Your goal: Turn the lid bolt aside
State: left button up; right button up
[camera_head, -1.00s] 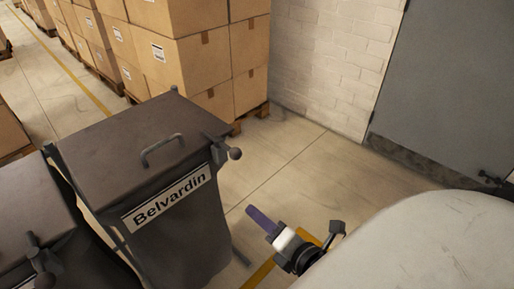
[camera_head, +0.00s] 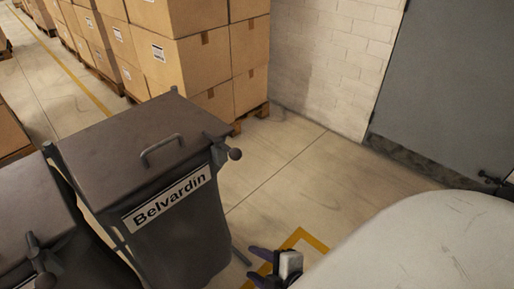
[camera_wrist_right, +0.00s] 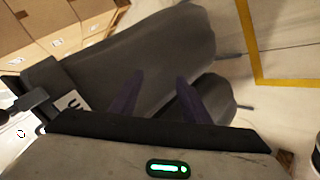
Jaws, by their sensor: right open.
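A dark grey bin (camera_head: 180,235) with a "Belvardin" label stands left of centre in the head view. Its closed lid (camera_head: 110,150) carries a bar handle. The lid bolt (camera_head: 220,153), with a round knob (camera_head: 235,154), sits at the lid's front right corner. In the right wrist view the bin (camera_wrist_right: 150,60) lies beyond the fingers, and the bolt (camera_wrist_right: 30,100) is at the left edge. My right gripper (camera_head: 256,266) is open and empty, low and right of the bin, apart from the bolt. Its purple fingers (camera_wrist_right: 157,95) also show in the wrist view. My left gripper is out of view.
A second dark bin (camera_head: 30,215) with a similar bolt stands close at the left. Stacked cartons (camera_head: 190,50) on pallets, a white brick wall (camera_head: 330,60) and a grey door (camera_head: 455,90) are behind. Floor right of the bin is clear, with yellow lines.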

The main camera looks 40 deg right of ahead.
dwell(0.3)
